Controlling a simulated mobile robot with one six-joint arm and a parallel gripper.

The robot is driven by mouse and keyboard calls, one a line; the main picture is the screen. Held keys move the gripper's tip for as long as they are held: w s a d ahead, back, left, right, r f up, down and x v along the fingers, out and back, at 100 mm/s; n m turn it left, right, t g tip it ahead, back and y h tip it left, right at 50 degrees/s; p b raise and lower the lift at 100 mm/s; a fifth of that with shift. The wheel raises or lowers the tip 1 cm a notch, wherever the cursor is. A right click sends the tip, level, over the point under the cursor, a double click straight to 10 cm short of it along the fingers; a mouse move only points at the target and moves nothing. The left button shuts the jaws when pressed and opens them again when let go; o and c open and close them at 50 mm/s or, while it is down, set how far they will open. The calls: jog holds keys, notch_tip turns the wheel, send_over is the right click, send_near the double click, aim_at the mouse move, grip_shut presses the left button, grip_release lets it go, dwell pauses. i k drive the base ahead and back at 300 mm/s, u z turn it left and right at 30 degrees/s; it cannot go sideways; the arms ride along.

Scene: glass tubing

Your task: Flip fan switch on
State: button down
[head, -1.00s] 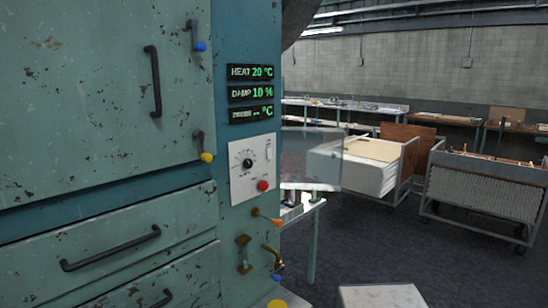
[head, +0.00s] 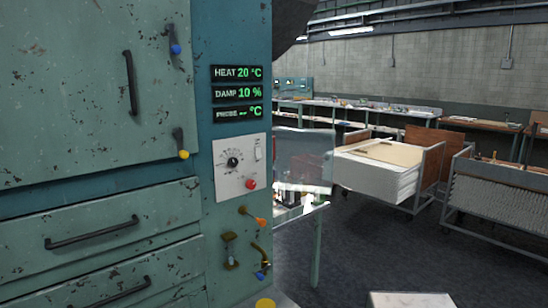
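A teal machine cabinet (head: 85,90) fills the left of the head view. On its narrow right face is a white control panel (head: 228,182). The panel carries a black dial (head: 233,162), a red button (head: 250,184) and a small white rocker-like switch (head: 258,153) at its upper right. I cannot read the switch's label or tell its position. A clear hinged cover (head: 303,158) stands out to the right of the panel. My gripper is not in view.
Displays (head: 238,94) above the panel read heat 20 °C and damp 10 %. An orange-handled valve (head: 259,222) and brass fittings (head: 231,250) stick out below. A white-topped cart (head: 385,165) and a bench (head: 365,108) stand behind. Dark floor (head: 390,245) lies open at right.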

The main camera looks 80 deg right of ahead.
aim_at(258, 155)
jog(key=u, duration=0.2)
jog(key=k, duration=0.85)
jog(key=z, duration=1.45)
jog(key=i, duration=1)
jog(key=z, duration=0.05)
